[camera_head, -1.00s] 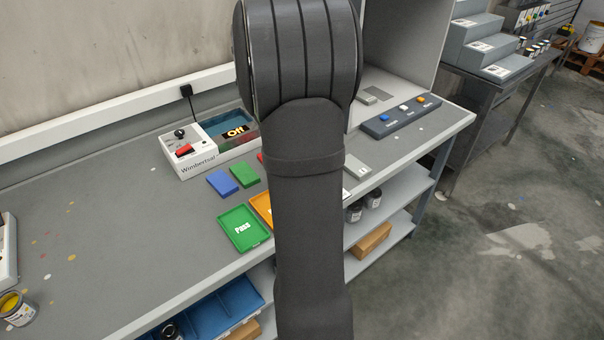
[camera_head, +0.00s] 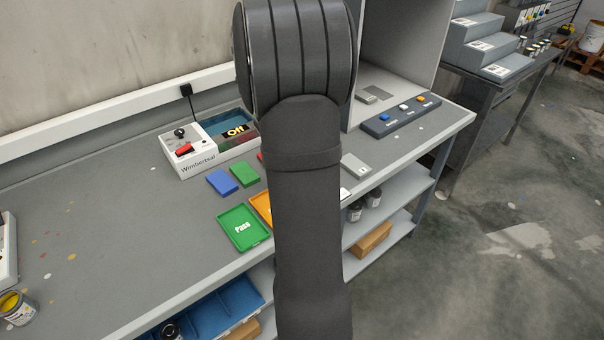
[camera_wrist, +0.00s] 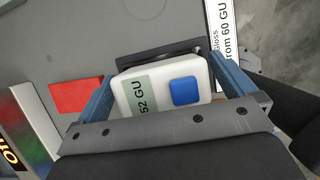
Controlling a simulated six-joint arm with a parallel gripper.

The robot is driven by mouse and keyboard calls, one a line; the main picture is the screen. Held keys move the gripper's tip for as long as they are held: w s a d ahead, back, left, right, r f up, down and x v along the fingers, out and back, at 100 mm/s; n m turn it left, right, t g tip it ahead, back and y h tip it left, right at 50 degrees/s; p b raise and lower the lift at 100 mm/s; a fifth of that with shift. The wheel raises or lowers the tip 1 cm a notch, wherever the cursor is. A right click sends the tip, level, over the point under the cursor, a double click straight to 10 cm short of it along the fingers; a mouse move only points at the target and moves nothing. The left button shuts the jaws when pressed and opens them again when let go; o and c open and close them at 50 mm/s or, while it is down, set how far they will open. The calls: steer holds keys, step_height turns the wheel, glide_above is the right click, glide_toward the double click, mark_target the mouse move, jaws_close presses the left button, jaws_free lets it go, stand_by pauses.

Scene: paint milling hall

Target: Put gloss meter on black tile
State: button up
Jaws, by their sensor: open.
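The gloss meter (camera_wrist: 161,92), a white block with a "52 GU" display and a blue button, shows in the wrist view. The black tile (camera_wrist: 160,56) shows beyond its far edge; the meter's body covers the rest of it. The meter appears to sit on or just over the tile; whether it touches is hidden. My gripper (camera_wrist: 163,87) is open, with one blue finger on each side of the meter. Gaps at the fingers are hard to judge. In the head view my arm hides gripper, meter and tile.
A red panel (camera_wrist: 77,96) lies left of the gripper and a "Gloss from 60 GU" label (camera_wrist: 221,45) right of it. In the head view, a green Pass tray (camera_head: 243,240), a blue panel (camera_head: 222,182) and a white Off-display unit (camera_head: 196,158) stand left of my arm.

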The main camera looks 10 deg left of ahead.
steer(key=v, duration=1.1)
steer(key=shift+r, duration=0.2)
steer(key=shift+f, duration=0.1)
steer(key=x, duration=1.2)
steer(key=shift+s+f, duration=0.1)
steer(key=shift+f, duration=0.15)
step_height(320, 180, up, 3)
steer(key=shift+a+r, duration=0.1)
steer(key=shift+r, duration=0.45)
